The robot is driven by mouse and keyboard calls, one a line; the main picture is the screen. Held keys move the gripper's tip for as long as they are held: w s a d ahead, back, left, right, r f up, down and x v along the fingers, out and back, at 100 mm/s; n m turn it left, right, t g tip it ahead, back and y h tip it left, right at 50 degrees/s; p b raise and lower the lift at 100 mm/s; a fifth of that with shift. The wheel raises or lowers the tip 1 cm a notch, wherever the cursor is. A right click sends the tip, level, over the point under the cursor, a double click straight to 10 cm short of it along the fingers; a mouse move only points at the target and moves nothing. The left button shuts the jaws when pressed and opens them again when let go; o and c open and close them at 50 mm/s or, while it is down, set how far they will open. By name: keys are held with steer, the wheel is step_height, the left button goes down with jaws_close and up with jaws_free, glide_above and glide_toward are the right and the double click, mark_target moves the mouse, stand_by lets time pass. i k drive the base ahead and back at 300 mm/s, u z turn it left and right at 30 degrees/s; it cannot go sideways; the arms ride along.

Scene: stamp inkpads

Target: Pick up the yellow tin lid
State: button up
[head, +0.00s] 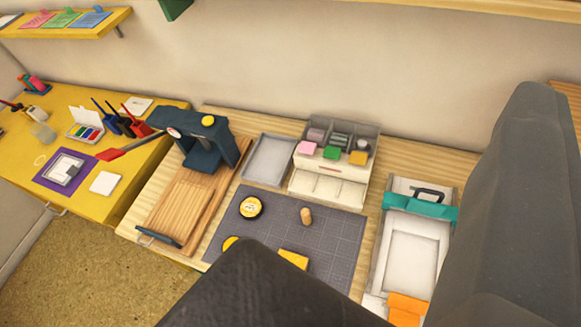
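A round yellow tin piece (250,207) with a dark rim and a dark printed mark lies flat on the grey cutting mat (335,243). Another rounded yellow piece (230,242) lies nearer, partly hidden behind a dark part of my own body. A yellow angular piece (294,258) also lies on the mat, its near end covered. I cannot tell for certain which of these is the lid. Dark parts of me fill the bottom middle and the right side. I cannot make out separate fingertips, and nothing held shows.
A small wooden peg (306,216) stands on the mat. A dark blue press (207,142) on a wooden board is to the left. A white drawer unit (328,188) and grey tray (268,160) are behind. A white frame with a teal clamp (418,205) is right.

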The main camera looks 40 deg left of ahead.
mark_target(251, 208)
steer(key=u, duration=0.2)
steer(key=i, duration=0.85)
steer(key=u, duration=0.5)
